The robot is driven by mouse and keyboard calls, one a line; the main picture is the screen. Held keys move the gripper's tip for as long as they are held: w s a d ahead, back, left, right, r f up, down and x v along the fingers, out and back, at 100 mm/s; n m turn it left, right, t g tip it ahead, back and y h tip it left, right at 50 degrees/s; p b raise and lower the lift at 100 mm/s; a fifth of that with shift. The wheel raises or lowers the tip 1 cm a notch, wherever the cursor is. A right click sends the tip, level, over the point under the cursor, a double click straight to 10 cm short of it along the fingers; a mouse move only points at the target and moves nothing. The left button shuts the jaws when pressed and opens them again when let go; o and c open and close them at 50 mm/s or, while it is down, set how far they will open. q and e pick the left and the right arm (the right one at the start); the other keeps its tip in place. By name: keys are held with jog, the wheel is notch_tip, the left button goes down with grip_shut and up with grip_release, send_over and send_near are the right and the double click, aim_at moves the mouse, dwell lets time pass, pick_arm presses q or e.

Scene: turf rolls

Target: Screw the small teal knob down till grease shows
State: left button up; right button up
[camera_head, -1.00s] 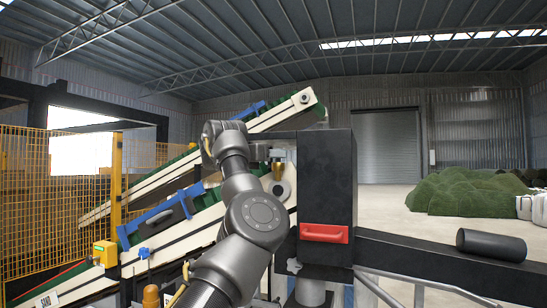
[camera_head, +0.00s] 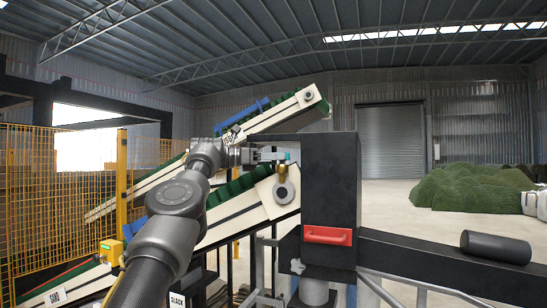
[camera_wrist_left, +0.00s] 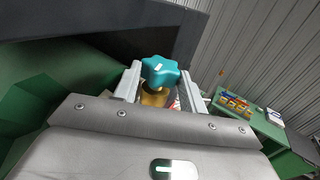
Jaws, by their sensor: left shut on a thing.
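The small teal knob (camera_wrist_left: 160,72) is star-shaped with a white mark on top, in the left wrist view. It sits above a brass cup (camera_wrist_left: 153,97) and between the two grey fingers of my left gripper (camera_wrist_left: 160,82), which is shut on it. In the head view the left gripper (camera_head: 279,154) reaches in from the left, just above the brass cup (camera_head: 283,173). Only a sliver of teal shows there. I see no grease. My right gripper is out of view.
A black column (camera_head: 330,190) with a red handle (camera_head: 327,235) stands just right of the cup. Sloping conveyors (camera_head: 245,215) lie behind my arm. A yellow mesh fence (camera_head: 60,190) is at left. A dark roller (camera_head: 495,247) rests on the black beam at right.

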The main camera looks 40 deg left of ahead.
pick_arm(q)
jog(key=shift+r, duration=0.1)
dwell(0.4)
jog(key=o, duration=0.9)
jog(key=shift+o, duration=0.4)
jog(key=shift+s+d+r, duration=0.1)
jog(key=shift+s+r, duration=0.05)
jog(key=shift+s, duration=0.15)
jog(key=shift+w, duration=0.1)
